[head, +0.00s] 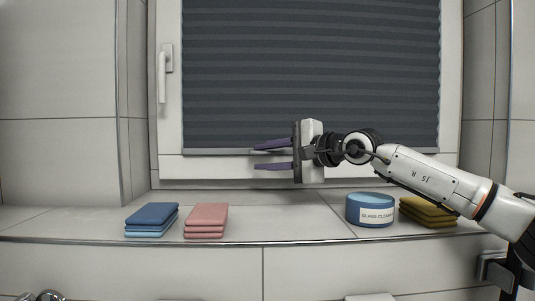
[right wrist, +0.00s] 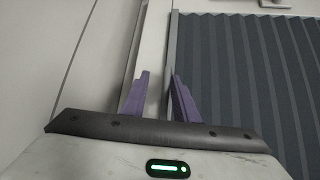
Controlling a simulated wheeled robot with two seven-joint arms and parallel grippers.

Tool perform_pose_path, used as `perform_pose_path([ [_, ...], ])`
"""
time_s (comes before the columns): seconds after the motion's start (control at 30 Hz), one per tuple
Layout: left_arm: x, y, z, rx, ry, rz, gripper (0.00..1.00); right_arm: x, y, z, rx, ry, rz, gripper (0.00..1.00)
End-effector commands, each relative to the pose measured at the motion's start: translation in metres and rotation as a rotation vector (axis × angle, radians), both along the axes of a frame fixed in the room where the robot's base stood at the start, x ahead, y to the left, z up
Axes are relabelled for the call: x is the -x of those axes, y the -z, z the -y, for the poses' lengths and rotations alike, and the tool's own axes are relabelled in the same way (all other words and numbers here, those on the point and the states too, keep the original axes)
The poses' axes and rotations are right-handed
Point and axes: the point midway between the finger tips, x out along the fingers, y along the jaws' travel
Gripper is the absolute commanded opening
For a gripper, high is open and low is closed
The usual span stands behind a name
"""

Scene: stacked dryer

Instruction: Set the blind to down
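The blind (head: 310,75) is a dark grey pleated sheet over the window. It reaches down almost to the lower window frame and ends in a thin pale bottom rail (head: 215,151). My right gripper (head: 256,157) points left in front of the rail. Its two purple fingers are apart, one above and one below the rail's line, with nothing seen held. In the right wrist view, a gap shows between the fingers (right wrist: 161,75), and the blind (right wrist: 235,80) lies to the right. I cannot tell whether a finger touches the rail. My left gripper is not in view.
On the ledge (head: 285,220) below stand folded blue cloths (head: 152,217), pink cloths (head: 206,218), a blue glass cleaner tub (head: 370,205) and mustard cloths (head: 428,211). A white window handle (head: 162,75) is at the left. The ledge between the pink cloths and tub is clear.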

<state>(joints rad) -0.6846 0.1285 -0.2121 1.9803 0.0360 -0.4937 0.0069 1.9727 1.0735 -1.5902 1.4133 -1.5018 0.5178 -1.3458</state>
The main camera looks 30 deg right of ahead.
Motion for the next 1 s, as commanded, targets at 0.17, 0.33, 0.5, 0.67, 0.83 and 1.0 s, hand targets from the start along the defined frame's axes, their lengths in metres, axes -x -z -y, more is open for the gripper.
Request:
perform_pose_path([
  [0.17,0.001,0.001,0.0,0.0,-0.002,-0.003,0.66,0.0,-0.001,0.0,-0.001,0.0,0.003,0.26],
  [0.33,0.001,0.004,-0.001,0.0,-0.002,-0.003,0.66,0.007,-0.004,0.003,-0.003,0.0,0.008,0.26],
  [0.5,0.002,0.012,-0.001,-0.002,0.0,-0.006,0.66,0.035,-0.007,0.013,-0.004,0.002,0.008,0.26],
  [0.67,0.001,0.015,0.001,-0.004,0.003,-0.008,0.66,0.065,-0.011,0.024,-0.004,0.002,0.006,0.26],
  [0.83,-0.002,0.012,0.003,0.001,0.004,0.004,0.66,0.088,-0.014,0.031,-0.003,0.002,0.003,0.26],
  [1.0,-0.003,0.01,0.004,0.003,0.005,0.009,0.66,0.097,-0.016,0.033,0.0,0.001,0.002,0.26],
])
